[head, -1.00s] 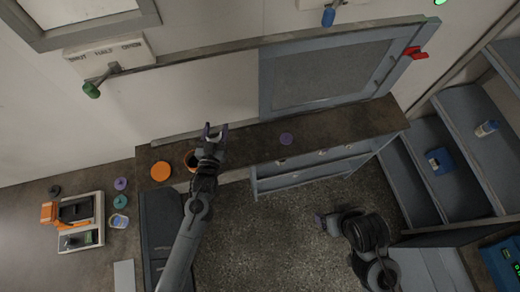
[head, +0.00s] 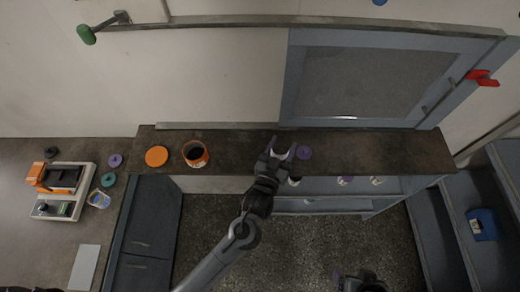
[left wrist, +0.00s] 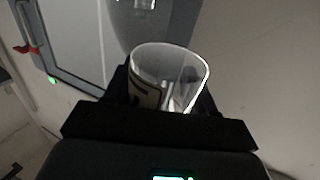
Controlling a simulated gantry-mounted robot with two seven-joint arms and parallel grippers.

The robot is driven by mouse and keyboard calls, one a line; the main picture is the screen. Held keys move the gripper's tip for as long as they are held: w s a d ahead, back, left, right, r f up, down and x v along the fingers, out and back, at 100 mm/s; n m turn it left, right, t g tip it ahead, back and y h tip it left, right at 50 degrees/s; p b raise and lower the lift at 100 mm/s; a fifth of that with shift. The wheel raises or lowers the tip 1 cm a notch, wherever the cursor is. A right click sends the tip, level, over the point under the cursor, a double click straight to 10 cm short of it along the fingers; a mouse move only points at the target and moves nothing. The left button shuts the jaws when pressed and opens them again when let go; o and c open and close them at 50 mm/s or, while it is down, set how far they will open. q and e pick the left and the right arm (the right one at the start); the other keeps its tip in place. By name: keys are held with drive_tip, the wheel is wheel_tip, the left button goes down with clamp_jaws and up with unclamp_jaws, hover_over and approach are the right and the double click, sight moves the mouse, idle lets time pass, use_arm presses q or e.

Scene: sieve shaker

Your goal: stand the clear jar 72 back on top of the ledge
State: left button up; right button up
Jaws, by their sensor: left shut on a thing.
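My left gripper (head: 281,150) is over the front part of the long brown ledge (head: 385,150), just left of a purple lid (head: 304,153). In the left wrist view it is shut on the clear jar (left wrist: 185,65), whose round rim faces the camera. A pale label with dark marks shows on the jar, partly hidden, so I cannot read its number. The head view hardly shows the jar, and I cannot tell whether it touches the ledge. My right gripper (head: 340,282) is at the bottom edge, mostly cut off; its jaws are unclear.
An orange jar with dark contents (head: 196,154) and an orange lid (head: 157,156) stand on the ledge's left part. Small jars sit on the shelf below. A framed panel (head: 355,85) rises behind. The ledge's right part is clear. A scale (head: 62,190) is at left.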

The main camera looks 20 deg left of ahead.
use_arm(q)
drive_tip(key=w+a+f, duration=0.1)
drive_tip(key=a, duration=0.1)
drive_tip(key=w+a+f, duration=0.1)
drive_tip(key=a+f, duration=0.1)
drive_tip(key=a, duration=0.1)
drive_tip(key=w+a+f, duration=0.1)
drive_tip(key=a+f, duration=0.1)
drive_tip(key=a, duration=0.1)
drive_tip(key=shift+w+a+f, duration=0.15)
drive_tip(key=shift+w+a, duration=0.05)
drive_tip(key=shift+a, duration=0.05)
drive_tip(key=shift+f, duration=2.05)
drive_tip(key=shift+f, duration=0.1)
drive_tip(key=o, duration=1.1)
